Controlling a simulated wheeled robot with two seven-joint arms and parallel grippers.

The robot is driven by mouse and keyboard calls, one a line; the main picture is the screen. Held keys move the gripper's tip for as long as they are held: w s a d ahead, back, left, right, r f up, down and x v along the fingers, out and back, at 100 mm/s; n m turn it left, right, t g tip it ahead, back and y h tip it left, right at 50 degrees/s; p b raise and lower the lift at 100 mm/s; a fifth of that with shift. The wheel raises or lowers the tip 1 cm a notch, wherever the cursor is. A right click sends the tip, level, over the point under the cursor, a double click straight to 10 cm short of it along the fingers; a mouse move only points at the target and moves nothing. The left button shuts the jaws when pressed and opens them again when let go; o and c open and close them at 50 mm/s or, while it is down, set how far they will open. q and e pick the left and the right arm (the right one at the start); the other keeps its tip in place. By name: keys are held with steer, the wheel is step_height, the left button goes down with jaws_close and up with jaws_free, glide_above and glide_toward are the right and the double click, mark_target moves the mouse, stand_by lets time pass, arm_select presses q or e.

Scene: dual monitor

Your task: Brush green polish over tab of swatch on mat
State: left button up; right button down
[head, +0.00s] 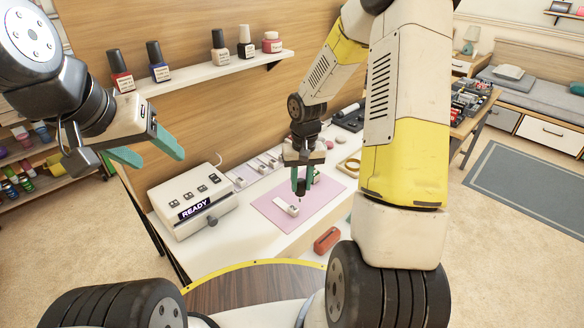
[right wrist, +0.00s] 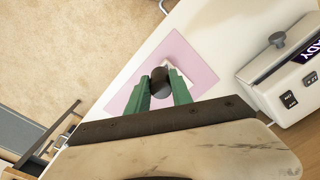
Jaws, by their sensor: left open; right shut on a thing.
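My right gripper (head: 300,186) is shut on a dark brush cap (right wrist: 159,80), held above the pink mat (head: 321,196). The brush tip below the cap is too small to make out clearly. A white swatch (head: 287,208) lies on the mat, just under and beside the held brush; I cannot tell whether they touch. The swatch is partly hidden behind the cap in the right wrist view (right wrist: 177,72). A green polish bottle is not clearly visible; the area behind my right gripper is partly hidden. My left gripper (head: 147,151) is open and empty, raised at the left.
A white machine (head: 190,203) reading READY stands left of the mat. A red block (head: 327,240) lies near the table's front edge. A shelf (head: 200,73) above holds several bottles and a pink jar (head: 271,43). A tape roll (head: 349,165) lies behind the mat.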

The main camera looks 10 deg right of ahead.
steer(key=shift+a, duration=0.2)
steer(key=shift+w+d+n, duration=0.1)
steer(key=shift+d+n, duration=0.1)
steer(key=shift+n, duration=0.2)
steer(key=n, duration=0.1)
steer(key=w+n, duration=0.1)
steer(key=n, duration=0.1)
steer(key=shift+a, duration=0.4)
steer(key=shift+w+a+f+n, duration=0.55)
steer(key=shift+f+n, duration=0.3)
steer(key=shift+n, duration=1.4)
steer(key=shift+w+a+f+n, duration=0.3)
steer(key=shift+w+f+n, duration=0.5)
steer(key=shift+n, duration=1.5)
steer(key=shift+w+a+f+n, duration=0.45)
steer(key=shift+f+n, duration=0.5)
steer(key=shift+n, duration=1.3)
steer(key=shift+f, duration=0.75)
steer(key=shift+w+a, duration=0.35)
steer(key=shift+w, duration=0.2)
